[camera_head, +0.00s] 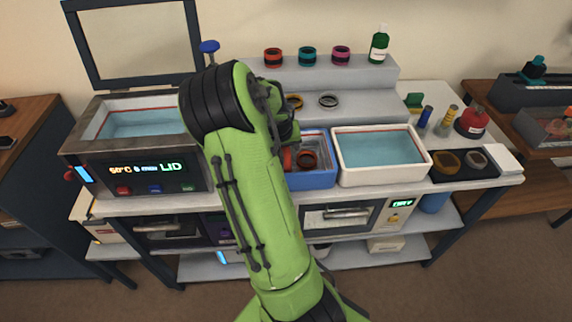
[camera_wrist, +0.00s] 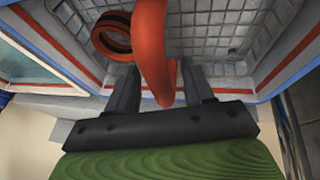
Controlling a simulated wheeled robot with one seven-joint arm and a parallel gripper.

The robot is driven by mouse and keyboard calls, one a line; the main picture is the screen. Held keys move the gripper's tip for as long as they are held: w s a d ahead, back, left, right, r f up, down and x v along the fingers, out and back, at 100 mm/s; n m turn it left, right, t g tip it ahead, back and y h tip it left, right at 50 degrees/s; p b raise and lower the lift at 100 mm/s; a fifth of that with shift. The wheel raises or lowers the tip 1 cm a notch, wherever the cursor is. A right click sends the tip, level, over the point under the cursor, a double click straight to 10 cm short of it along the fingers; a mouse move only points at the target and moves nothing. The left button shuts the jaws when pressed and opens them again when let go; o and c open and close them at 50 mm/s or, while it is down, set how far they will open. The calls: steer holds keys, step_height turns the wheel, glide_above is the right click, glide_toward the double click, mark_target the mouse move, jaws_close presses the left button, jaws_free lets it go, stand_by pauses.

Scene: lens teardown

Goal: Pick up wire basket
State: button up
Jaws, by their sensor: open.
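The wire basket (camera_wrist: 210,42) is a grey mesh tray with a thick orange-red handle (camera_wrist: 152,45) arching over it in the wrist view. A dark ring with an orange-red band (camera_wrist: 112,36) lies inside it. My gripper (camera_wrist: 160,75) is open, with one finger on each side of the handle. I cannot tell whether either finger touches it. In the head view the basket sits in the blue bin (camera_head: 318,181), and my green arm hides part of it and most of the gripper.
A white water basin (camera_head: 427,165) stands right of the blue bin. A water-filled heated bath (camera_head: 84,149) with a raised lid (camera_head: 88,45) stands left. Behind, a stepped shelf (camera_head: 372,101) holds several lens rings and a green bottle (camera_head: 379,46).

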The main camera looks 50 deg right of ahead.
steer(key=shift+w+d+f, duration=0.15)
steer(key=shift+d+f, duration=0.15)
steer(key=shift+f, duration=0.35)
steer(key=shift+r, duration=0.1)
steer(key=shift+c, duration=0.5)
jaws_close()
